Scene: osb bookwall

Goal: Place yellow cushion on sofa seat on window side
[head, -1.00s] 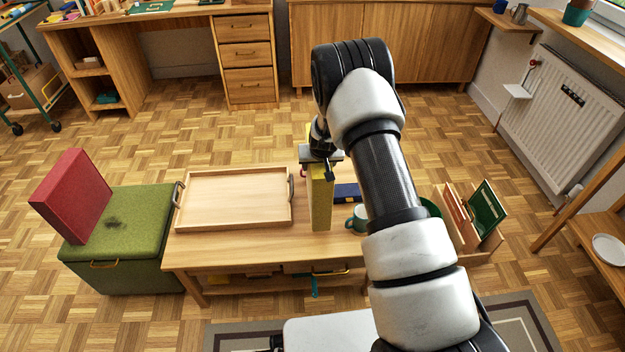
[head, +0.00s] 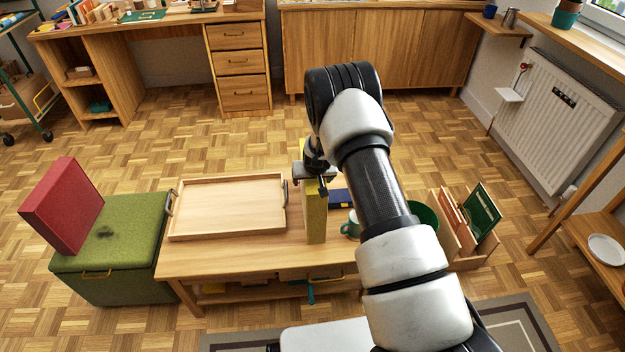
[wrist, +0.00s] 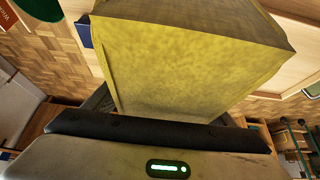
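The yellow cushion (head: 315,212) stands upright on edge over the low wooden table, just right of the tray, in the head view. My gripper (head: 314,180) is at its top edge, shut on it from above. In the wrist view the cushion (wrist: 190,60) fills the space in front of the gripper (wrist: 165,118). I cannot tell whether the cushion's lower edge touches the table. No sofa seat shows in these frames.
A wooden tray (head: 228,207) lies on the low table (head: 215,262). A teal mug (head: 351,226) and a dark blue book (head: 340,198) are right of the cushion. A green storage box (head: 120,240) bearing a red cushion (head: 62,205) stands left. A radiator (head: 560,115) is at right.

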